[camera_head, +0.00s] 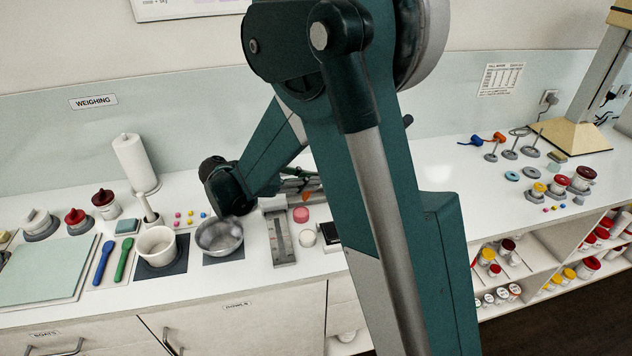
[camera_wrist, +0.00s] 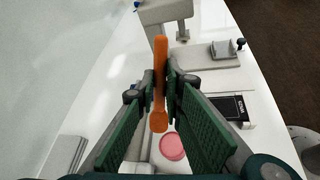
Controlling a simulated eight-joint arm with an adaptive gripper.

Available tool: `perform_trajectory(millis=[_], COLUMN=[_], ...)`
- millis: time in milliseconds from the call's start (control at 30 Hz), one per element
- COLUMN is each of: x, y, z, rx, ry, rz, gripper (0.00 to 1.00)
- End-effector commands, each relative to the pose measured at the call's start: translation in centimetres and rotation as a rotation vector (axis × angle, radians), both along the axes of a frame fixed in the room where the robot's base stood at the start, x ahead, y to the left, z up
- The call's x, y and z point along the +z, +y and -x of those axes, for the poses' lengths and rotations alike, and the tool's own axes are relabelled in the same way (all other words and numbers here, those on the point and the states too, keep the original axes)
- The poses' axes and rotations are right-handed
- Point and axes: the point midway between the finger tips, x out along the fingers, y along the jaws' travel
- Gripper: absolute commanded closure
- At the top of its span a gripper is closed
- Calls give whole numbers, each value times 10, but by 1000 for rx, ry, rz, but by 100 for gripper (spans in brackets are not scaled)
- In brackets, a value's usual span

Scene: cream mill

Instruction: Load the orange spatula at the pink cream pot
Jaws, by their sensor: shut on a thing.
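My gripper (camera_wrist: 161,88) is shut on an orange spatula (camera_wrist: 158,121), whose long thin body stands between the two green finger pads in the wrist view. Its wider rounded end is toward the camera. The pink cream pot (camera_wrist: 173,147) shows as a round pink top below and right of the spatula's wide end, apart from it in the picture. My arm hides most of the gripper and the spatula there.
A metal bowl (camera_head: 219,237) and a white mortar (camera_head: 156,246) stand on dark mats to the left. A blue spatula (camera_head: 103,263) and a green spatula (camera_head: 124,258) lie beside them. A white pot (camera_head: 307,238) stands in front of the pink one. A black box (camera_wrist: 236,108) is close to the right.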

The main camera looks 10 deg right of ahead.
Motion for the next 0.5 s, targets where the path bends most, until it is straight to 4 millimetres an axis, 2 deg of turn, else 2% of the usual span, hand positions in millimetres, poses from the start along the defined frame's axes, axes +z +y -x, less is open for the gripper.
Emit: perform_trajectory(millis=[200,500], x=[19,28], y=[16,22], z=[15,21], rx=[104,138], ry=[-30,-44], rz=[103,142], gripper=[100,100])
